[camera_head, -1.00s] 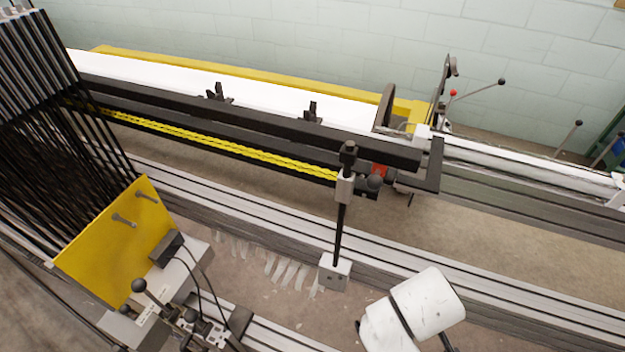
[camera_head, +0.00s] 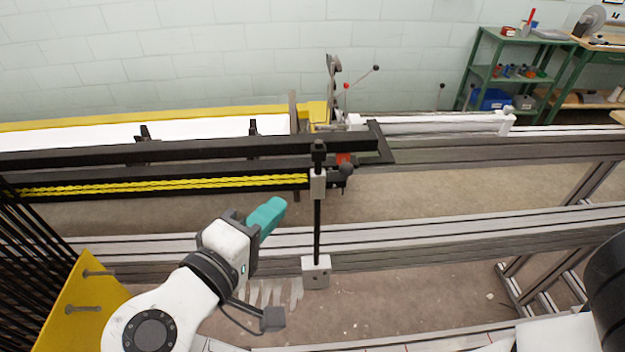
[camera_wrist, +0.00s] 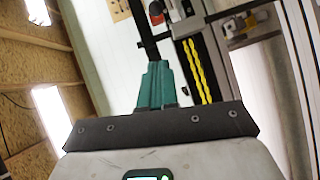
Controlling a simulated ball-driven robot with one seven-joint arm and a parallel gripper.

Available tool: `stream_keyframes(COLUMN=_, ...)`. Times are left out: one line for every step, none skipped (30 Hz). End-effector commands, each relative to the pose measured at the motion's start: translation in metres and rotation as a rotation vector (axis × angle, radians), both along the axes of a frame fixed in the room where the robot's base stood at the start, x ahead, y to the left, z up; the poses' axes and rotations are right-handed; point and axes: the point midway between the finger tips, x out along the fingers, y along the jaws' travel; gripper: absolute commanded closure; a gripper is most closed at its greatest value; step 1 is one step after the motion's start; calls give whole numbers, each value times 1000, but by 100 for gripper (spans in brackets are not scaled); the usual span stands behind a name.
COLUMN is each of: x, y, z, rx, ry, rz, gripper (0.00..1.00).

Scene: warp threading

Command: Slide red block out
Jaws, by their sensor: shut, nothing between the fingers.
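The red block (camera_head: 343,159) shows as a small red patch at the right end of the black beam (camera_head: 200,151), behind a black post; most of it is hidden. My gripper (camera_head: 275,209) has teal fingers, shut and empty. In the head view it is left of the black post and lower in the picture than the red block, apart from both. In the wrist view the teal fingers (camera_wrist: 157,84) point up toward a black rod, with the yellow chain-like strip (camera_wrist: 197,72) to their right.
A black post (camera_head: 317,220) with a grey base stands right of my gripper. Grey rails (camera_head: 450,226) run across the picture. A yellow plate (camera_head: 75,305) with black bars is at lower left. A green shelf (camera_head: 500,72) stands far right. Open floor shows between the rails.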

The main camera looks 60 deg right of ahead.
Motion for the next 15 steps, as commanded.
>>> stream_keyframes(x=0, y=0, z=0, rx=0, ry=0, rz=0, gripper=100)
stream_keyframes(x=0, y=0, z=0, rx=0, ry=0, rz=0, gripper=100)
stream_keyframes(x=0, y=0, z=0, rx=0, ry=0, rz=0, gripper=100)
stream_keyframes(x=0, y=0, z=0, rx=0, ry=0, rz=0, gripper=100)
stream_keyframes(x=0, y=0, z=0, rx=1, ry=0, rz=0, gripper=100)
stream_keyframes(x=0, y=0, z=0, rx=1, ry=0, rz=0, gripper=100)
stream_keyframes(x=0, y=0, z=0, rx=1, ry=0, rz=0, gripper=100)
stream_keyframes(x=0, y=-1, z=0, rx=1, ry=0, rz=0, gripper=100)
stream_keyframes(x=0, y=-2, z=0, rx=1, ry=0, rz=0, gripper=100)
stream_keyframes(x=0, y=-4, z=-1, rx=1, ry=0, rz=-1, gripper=100)
stream_keyframes(x=0, y=-6, z=-1, rx=1, ry=0, rz=-1, gripper=100)
stream_keyframes(x=1, y=-9, z=-1, rx=1, ry=1, rz=-2, gripper=100)
stream_keyframes(x=1, y=-12, z=-2, rx=2, ry=1, rz=-2, gripper=100)
stream_keyframes(x=1, y=-16, z=-2, rx=2, ry=1, rz=-2, gripper=100)
stream_keyframes(x=1, y=-22, z=-3, rx=2, ry=1, rz=-2, gripper=100)
